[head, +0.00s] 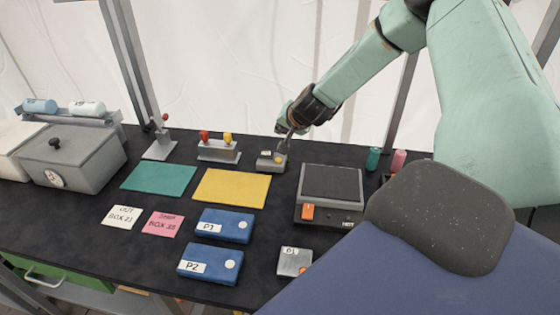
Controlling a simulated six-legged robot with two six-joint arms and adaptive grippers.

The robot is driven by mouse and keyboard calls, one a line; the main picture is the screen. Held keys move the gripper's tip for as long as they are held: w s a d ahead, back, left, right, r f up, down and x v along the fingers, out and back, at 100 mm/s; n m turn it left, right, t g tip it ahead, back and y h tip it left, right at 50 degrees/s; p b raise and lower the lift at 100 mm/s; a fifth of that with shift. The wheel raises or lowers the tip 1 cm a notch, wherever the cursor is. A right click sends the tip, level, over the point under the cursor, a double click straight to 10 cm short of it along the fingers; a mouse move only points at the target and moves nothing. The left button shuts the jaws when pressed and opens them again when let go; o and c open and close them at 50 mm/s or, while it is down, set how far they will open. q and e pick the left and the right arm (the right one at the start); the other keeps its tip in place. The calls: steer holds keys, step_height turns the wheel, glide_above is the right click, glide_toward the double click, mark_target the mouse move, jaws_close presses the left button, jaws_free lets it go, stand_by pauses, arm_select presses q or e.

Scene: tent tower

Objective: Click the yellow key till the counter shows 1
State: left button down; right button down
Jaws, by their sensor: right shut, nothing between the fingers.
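The display's number is too small to read. My right gripper (288,138) is shut and empty, pointing down just above and behind the key. I cannot tell whether its fingertips touch the key or the box. My left gripper is not in view.
A grey stand with red and yellow knobs (219,151) is left of the box. A yellow mat (232,188) lies in front, and a hot plate (330,184) stands at right. Blue boxes P1 (225,225) and P2 (211,263) lie nearer.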

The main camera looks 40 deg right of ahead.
steer(key=b, duration=0.3)
glide_above(280, 162)
steer(key=f, duration=0.4)
steer(key=shift+w+a+f, duration=0.1)
steer(key=shift+w+f, duration=0.05)
steer(key=shift+w, duration=0.2)
steer(key=f+b, duration=0.1)
steer(key=s+f+b, duration=0.1)
steer(key=f+b, duration=0.1)
steer(key=shift+d, duration=0.2)
steer(key=shift+f+b, duration=0.3)
steer(key=shift+b, duration=0.2)
steer(key=shift+w+f, duration=0.2)
steer(key=shift+w, duration=0.05)
steer(key=shift+w+a, duration=0.15)
steer(key=shift+w, duration=0.05)
steer(key=shift+s+r, duration=0.15)
steer(key=shift+s, duration=0.25)
steer(key=shift+w, duration=0.35)
steer(key=shift+s, duration=0.3)
